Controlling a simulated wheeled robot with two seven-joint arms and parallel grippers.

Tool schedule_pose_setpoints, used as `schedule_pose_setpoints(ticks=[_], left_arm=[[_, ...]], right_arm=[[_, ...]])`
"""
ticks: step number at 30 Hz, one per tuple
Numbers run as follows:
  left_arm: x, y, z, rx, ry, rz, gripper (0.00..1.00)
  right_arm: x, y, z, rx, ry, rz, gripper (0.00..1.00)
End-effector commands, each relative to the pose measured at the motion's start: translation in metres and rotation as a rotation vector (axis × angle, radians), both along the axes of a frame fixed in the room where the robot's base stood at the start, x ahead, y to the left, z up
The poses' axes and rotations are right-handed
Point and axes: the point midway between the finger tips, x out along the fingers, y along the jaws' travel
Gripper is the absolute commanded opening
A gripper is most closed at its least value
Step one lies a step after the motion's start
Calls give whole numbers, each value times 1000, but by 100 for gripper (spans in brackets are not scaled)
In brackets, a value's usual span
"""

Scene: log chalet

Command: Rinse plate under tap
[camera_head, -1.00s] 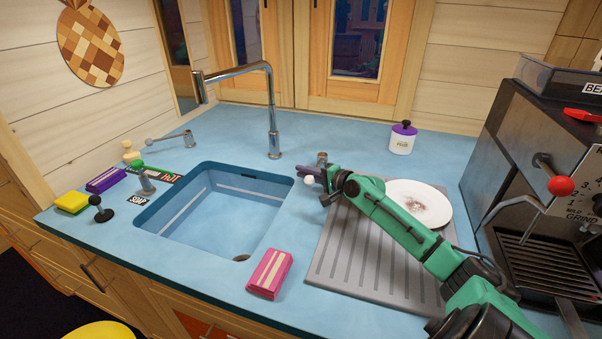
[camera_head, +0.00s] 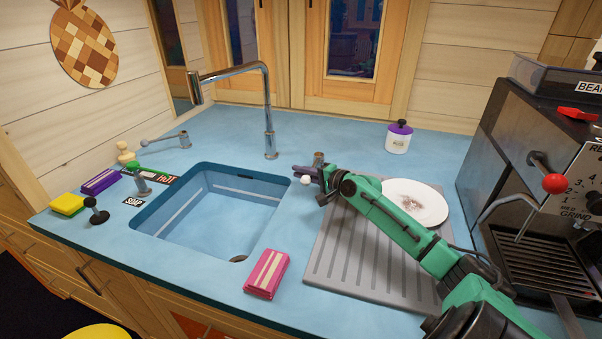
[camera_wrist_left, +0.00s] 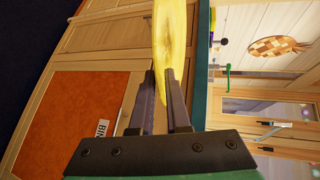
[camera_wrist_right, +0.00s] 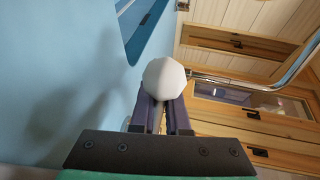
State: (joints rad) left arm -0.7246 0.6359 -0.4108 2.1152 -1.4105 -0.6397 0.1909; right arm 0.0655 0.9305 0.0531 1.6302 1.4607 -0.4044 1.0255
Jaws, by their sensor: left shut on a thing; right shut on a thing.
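My right gripper (camera_head: 310,175) is shut on a white-knobbed lever (camera_head: 305,180) beside the sink's right rim. The white knob also shows at the fingertips in the right wrist view (camera_wrist_right: 164,78). My left gripper (camera_wrist_left: 165,88) is shut on a yellow, plate-like thing (camera_wrist_left: 172,45), seen nearly edge-on with a faint brownish mark. A yellow rounded edge (camera_head: 100,332) shows at the bottom left of the head view; the left gripper is out of that view. The chrome tap (camera_head: 268,105) arches over the sink (camera_head: 205,215), with no water visible. A white plate (camera_head: 425,205) with a dark smudge lies on the drainboard, partly behind my right arm.
A grey ribbed drainboard (camera_head: 340,255) lies right of the sink. A pink sponge-like block (camera_head: 267,273) lies at the front. A coffee machine (camera_head: 540,180) stands at right. A second lever (camera_head: 165,140), yellow sponge (camera_head: 67,204) and purple block (camera_head: 101,182) are at left.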

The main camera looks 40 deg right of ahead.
Motion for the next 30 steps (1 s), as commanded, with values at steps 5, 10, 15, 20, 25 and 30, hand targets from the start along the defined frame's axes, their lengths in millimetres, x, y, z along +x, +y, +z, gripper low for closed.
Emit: schedule_pose_setpoints(ticks=[5, 10, 15, 20, 25, 30], left_arm=[[0, 0, 3, 0, -2, 0, 0], [0, 0, 29, 0, -2, 0, 0], [0, 0, 33, 0, -2, 0, 0], [0, 0, 32, 0, -2, 0, 0], [0, 0, 32, 0, -2, 0, 0], [0, 0, 32, 0, -2, 0, 0]], right_arm=[[-1, 1, -1, 5, 8, 2, 0], [-1, 0, 15, 70, 53, -1, 0], [-1, 1, 13, 114, 81, 0, 0], [-1, 1, 13, 111, 78, 0, 0], [-1, 0, 13, 110, 78, 0, 43], [0, 0, 13, 109, 77, 0, 43]])
